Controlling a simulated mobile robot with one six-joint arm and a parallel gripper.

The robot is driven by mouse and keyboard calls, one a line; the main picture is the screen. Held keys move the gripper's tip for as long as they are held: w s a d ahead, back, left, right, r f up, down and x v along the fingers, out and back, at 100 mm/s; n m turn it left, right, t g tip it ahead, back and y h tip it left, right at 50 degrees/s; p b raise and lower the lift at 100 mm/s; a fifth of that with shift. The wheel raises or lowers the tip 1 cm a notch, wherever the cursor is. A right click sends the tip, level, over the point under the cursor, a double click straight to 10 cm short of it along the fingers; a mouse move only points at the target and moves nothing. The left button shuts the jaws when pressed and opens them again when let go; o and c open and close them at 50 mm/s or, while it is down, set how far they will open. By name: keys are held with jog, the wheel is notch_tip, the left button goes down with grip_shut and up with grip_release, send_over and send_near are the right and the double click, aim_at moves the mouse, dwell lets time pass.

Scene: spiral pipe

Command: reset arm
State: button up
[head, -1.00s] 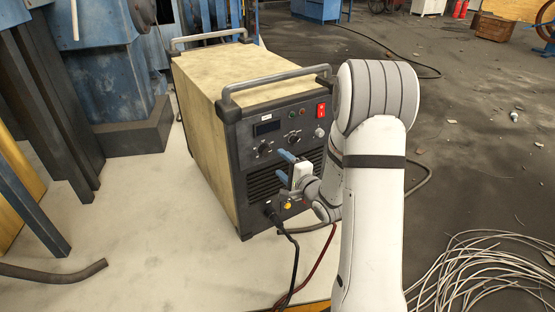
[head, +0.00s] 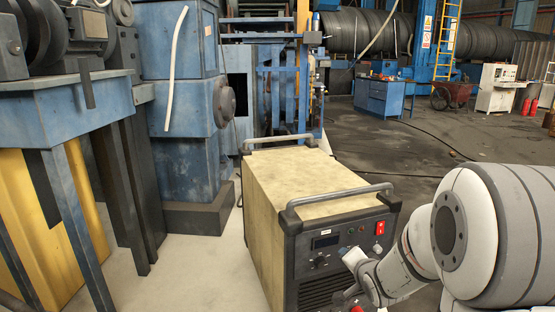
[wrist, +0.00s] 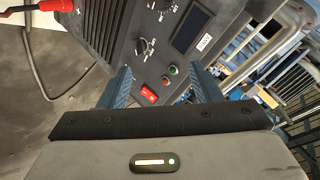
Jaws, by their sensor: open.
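My arm and gripper are the task's own things. In the head view my white arm comes in from the lower right, folded, and its wrist end lies in front of the front panel of a beige and black welding machine (head: 318,185). My gripper (wrist: 163,84) shows in the wrist view as two blue fingers spread apart, with nothing between them but the machine's panel beyond. The panel's red switch (wrist: 148,93) shows between the fingers. In the head view the fingertips are small and partly lost against the panel.
The machine has two grey handles and knobs on its front; a red cable plug (wrist: 57,5) shows in the wrist view. A blue steel machine (head: 185,100) and a blue bench (head: 65,90) stand at the left. Open dark floor (head: 440,140) lies behind at the right.

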jog(key=s+a+r+n+g+p, duration=0.2)
jog(key=s+r+n+g+p, duration=0.2)
jog(key=s+r, duration=0.5)
jog(key=s+a+r+n+g+p, duration=0.3)
jog(key=s+r+n+g+p, duration=0.2)
jog(key=s, duration=1.2)
notch_tip(320, 180, up, 4)
jog(key=n+p, duration=0.1)
jog(key=p, duration=0.2)
jog(key=shift+s+r, duration=0.25)
